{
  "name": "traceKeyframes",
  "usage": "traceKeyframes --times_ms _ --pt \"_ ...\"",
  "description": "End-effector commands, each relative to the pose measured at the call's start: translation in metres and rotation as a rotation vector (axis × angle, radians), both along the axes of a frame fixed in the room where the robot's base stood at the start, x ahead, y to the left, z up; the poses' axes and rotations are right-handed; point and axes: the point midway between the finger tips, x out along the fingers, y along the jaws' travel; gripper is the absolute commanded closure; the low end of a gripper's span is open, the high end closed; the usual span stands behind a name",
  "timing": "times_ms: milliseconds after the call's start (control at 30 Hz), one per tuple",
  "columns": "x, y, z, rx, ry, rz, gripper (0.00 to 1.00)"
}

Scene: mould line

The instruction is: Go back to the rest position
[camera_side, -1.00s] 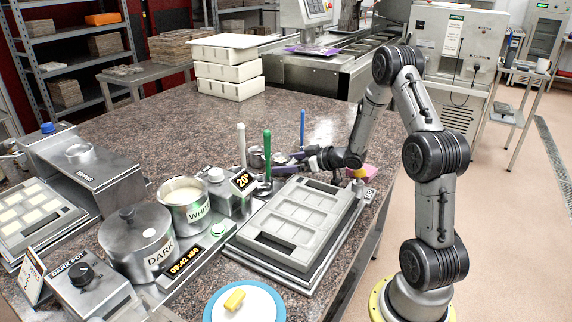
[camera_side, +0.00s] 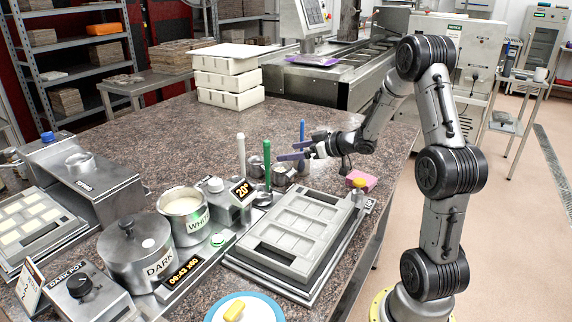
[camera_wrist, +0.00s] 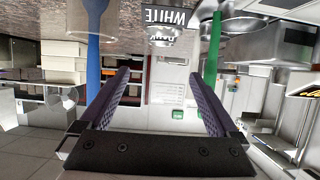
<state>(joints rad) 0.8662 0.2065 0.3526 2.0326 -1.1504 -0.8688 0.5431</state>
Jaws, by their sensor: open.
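A blue-handled tool (camera_side: 302,132) and a green-handled tool (camera_side: 267,160) stand upright near the fingers. The blue handle (camera_wrist: 93,70) and the green handle (camera_wrist: 212,60) also show in the wrist view. Whether a finger touches the blue handle cannot be told.
A white-handled tool (camera_side: 241,155) stands left of the green one. White trays (camera_side: 228,85) are stacked at the back. The middle of the granite table (camera_side: 170,130) is clear.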

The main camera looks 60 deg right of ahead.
Motion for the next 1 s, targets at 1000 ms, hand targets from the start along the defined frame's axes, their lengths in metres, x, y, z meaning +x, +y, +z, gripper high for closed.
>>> traceKeyframes --times_ms 1000 --pt "-0.226 0.236 0.076 -0.022 0.609 -0.080 0.04"
